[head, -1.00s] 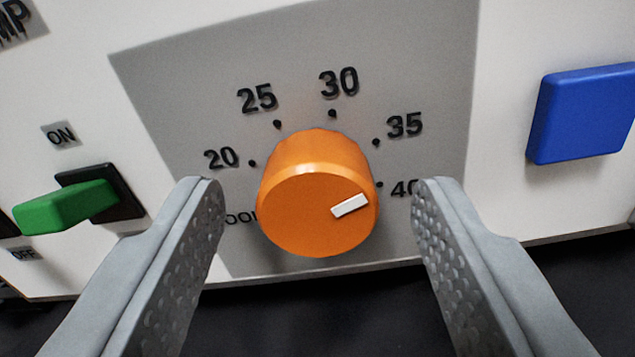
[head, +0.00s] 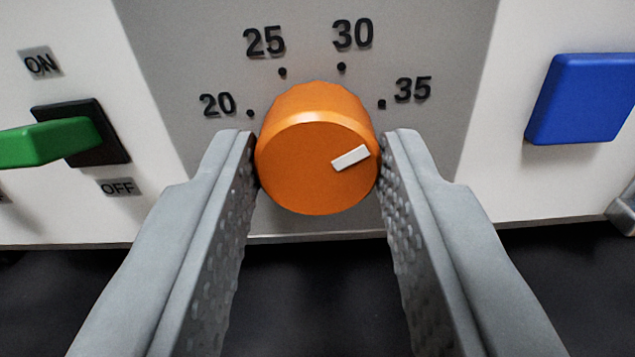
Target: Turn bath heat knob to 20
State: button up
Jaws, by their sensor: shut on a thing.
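The orange bath heat knob (head: 310,175) sits in the middle of the head view on a grey dial panel (head: 200,40). Its white pointer mark (head: 351,158) is on the right of its face and points right and slightly up, below the 35 mark. The marks 20 (head: 217,105), 25, 30 and 35 show around it. The lower marks are hidden behind my fingers. My gripper (head: 318,160) is shut on the knob, with one finger against its left side and one against its right side.
A green switch lever (head: 50,142) with ON and OFF labels sticks out to the left. A blue square button (head: 582,98) is on the right. The white housing ends just below the knob, with a dark surface (head: 310,300) under it.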

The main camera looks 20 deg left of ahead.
jog(key=n, duration=1)
jog(key=shift+n, duration=0.4)
jog(key=n, duration=0.3)
jog(key=shift+n, duration=0.3)
jog(key=n, duration=1.1)
jog(key=o, duration=1)
